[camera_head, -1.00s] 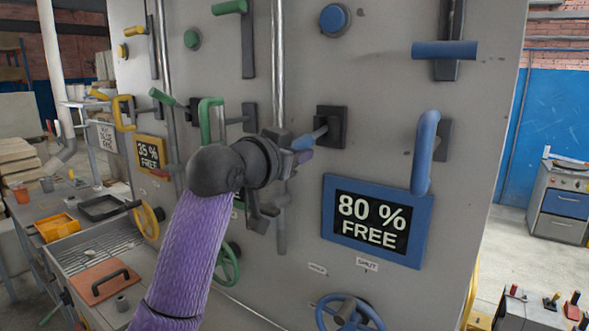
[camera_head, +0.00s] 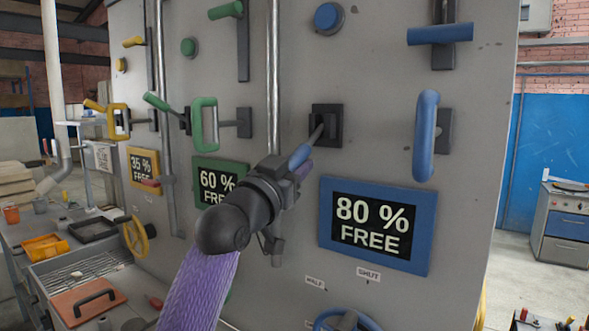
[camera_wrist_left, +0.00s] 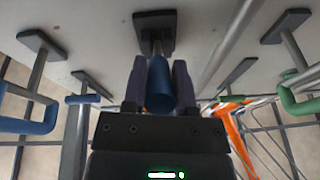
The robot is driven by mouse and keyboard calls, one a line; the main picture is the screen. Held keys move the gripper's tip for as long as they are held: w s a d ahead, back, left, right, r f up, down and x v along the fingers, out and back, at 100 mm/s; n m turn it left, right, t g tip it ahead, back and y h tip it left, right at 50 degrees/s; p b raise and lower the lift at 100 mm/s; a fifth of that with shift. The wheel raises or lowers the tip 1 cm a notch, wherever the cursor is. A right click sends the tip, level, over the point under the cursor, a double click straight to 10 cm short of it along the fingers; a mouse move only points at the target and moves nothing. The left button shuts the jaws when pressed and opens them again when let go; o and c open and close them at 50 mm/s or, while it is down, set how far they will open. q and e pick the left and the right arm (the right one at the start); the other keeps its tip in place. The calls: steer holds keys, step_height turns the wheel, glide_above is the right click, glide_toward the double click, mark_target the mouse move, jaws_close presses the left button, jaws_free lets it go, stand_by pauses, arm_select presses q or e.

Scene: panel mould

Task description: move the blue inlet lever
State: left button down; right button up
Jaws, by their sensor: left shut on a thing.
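The blue inlet lever (camera_head: 299,156) sticks out from a black bracket (camera_head: 333,116) on the grey panel, above the blue-framed "80 % FREE" sign (camera_head: 326,242). Its grey rod slopes down and to the left from the bracket. My left gripper (camera_head: 300,163) is shut on the blue handle, reaching it from the lower left. In the left wrist view the handle (camera_wrist_left: 160,88) sits between the two dark fingers of the gripper (camera_wrist_left: 160,75), with the bracket beyond. Part of the handle is hidden by the fingers in the head view. My right gripper is not in view.
A blue loop handle (camera_head: 426,135) stands to the right and a blue bar lever (camera_head: 440,34) above it. A green loop handle (camera_head: 205,125) and a vertical pipe (camera_head: 273,70) are to the left. A blue wheel (camera_head: 345,322) is below.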

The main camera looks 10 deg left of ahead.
arm_select(q)
steer(key=shift+f, duration=0.15)
steer(key=shift+c, duration=2)
jaws_free()
steer(key=b+v, duration=0.2)
steer(key=v, duration=0.8)
steer(key=shift+b, duration=0.35)
